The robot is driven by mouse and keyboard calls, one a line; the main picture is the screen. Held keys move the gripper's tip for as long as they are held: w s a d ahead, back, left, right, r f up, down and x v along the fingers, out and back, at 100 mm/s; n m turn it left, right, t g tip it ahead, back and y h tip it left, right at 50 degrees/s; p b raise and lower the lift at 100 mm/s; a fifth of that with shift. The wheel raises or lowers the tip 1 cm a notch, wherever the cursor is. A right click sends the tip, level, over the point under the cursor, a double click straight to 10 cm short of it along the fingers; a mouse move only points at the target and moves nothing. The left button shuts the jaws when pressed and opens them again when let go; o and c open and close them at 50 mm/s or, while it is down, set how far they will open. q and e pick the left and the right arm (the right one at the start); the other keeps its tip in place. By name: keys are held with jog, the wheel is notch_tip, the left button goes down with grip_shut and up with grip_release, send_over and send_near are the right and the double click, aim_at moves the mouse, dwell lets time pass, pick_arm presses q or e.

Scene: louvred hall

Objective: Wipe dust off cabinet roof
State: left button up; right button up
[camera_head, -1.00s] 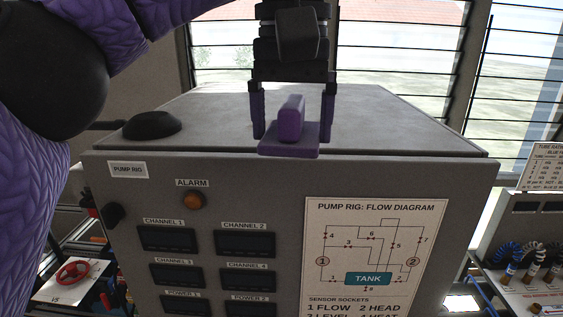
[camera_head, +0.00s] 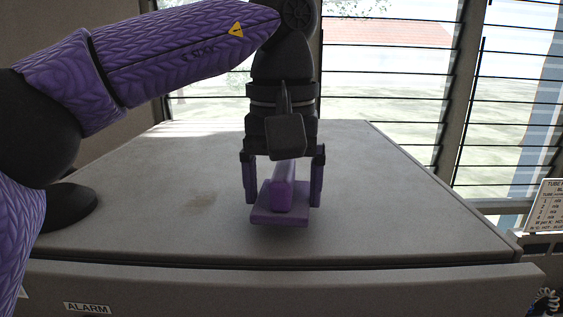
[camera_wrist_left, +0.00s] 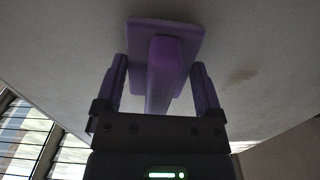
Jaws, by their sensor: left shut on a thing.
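The cabinet roof (camera_head: 380,215) is a wide grey top and fills the middle of the head view. A brownish dust smudge (camera_head: 198,200) lies on it, left of my left gripper; it also shows in the wrist view (camera_wrist_left: 240,75). My left gripper (camera_head: 283,190) points down over the roof, shut on the upright handle of a purple wiping pad (camera_head: 280,216). In the wrist view the pad (camera_wrist_left: 168,28) reaches out beyond the fingers. I cannot tell whether the pad touches the roof. My right gripper is not in view.
Louvred windows (camera_head: 385,95) stand behind the cabinet. The roof's right side is clear. A printed sign (camera_head: 548,205) stands beyond its right edge.

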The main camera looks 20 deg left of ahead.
pick_arm(q)
jog(key=shift+s, duration=0.6)
jog(key=shift+w, duration=0.4)
jog(key=shift+s, duration=0.1)
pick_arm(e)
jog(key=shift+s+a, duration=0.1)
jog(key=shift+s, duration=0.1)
pick_arm(q)
jog(key=shift+s+f, duration=0.15)
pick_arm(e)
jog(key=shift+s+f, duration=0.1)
pick_arm(q)
jog(key=shift+f+b, duration=0.3)
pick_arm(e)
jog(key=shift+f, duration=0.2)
pick_arm(q)
jog(key=shift+f+b, duration=0.35)
jog(key=shift+f, duration=0.2)
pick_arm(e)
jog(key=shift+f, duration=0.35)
